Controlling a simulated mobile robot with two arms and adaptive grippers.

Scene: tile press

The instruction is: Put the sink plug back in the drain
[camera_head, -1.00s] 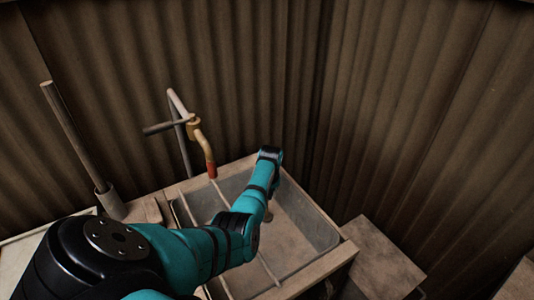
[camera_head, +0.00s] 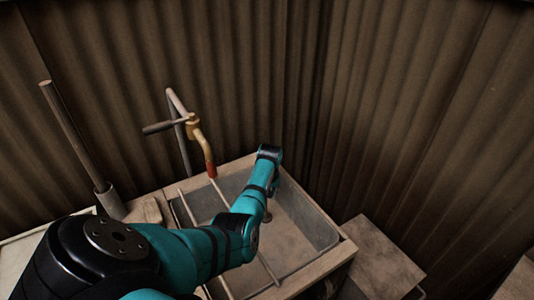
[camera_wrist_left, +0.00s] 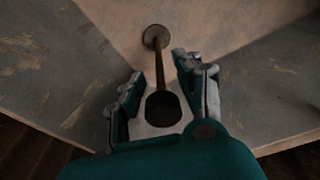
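In the left wrist view, a dark long-stemmed piece that looks like the sink plug (camera_wrist_left: 162,104) has a rounded near end between my left fingers. Its thin stem runs to a small round disc at the sink floor. I cannot tell whether that disc is the plug's foot or the drain. My left gripper (camera_wrist_left: 164,84) appears open around it, with pale gaps on both sides. My right gripper is out of view.
A bent tap with a red-tipped spout (camera_head: 208,160) stands behind the sink's left side. An upright pole (camera_head: 75,135) stands at the left. A wooden box (camera_head: 378,258) is right of the sink. Corrugated walls close off the back.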

